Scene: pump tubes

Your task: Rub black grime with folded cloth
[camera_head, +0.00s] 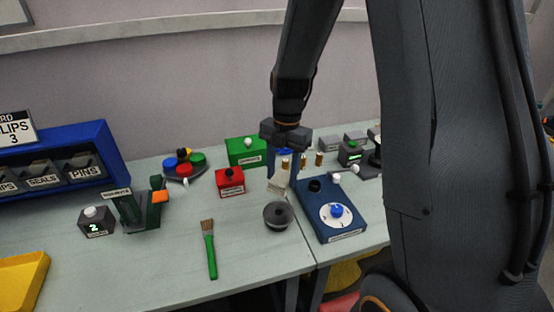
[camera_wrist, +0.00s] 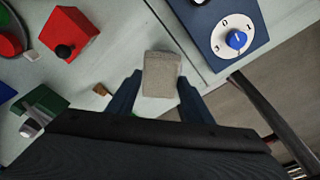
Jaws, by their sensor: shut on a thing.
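My gripper (camera_head: 279,177) points down over the bench and is shut on a pale beige folded cloth (camera_head: 279,187). In the wrist view the cloth (camera_wrist: 161,75) sits between the two blue fingers of my gripper (camera_wrist: 159,92), its flat face showing. In the head view a round dark grey piece (camera_head: 278,216) with a darker top lies just in front of the cloth, apart from it in the picture. I cannot make out any black grime for certain in either view. The cloth's height above the bench is hard to tell.
A blue dial panel (camera_head: 345,231) stands close on the right, a red box (camera_head: 231,187) on the left and a green box (camera_head: 240,154) behind. Small brass pieces (camera_head: 319,159) stand behind the panel. A green brush (camera_head: 210,253) lies at the front left; the bench around it is clear.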

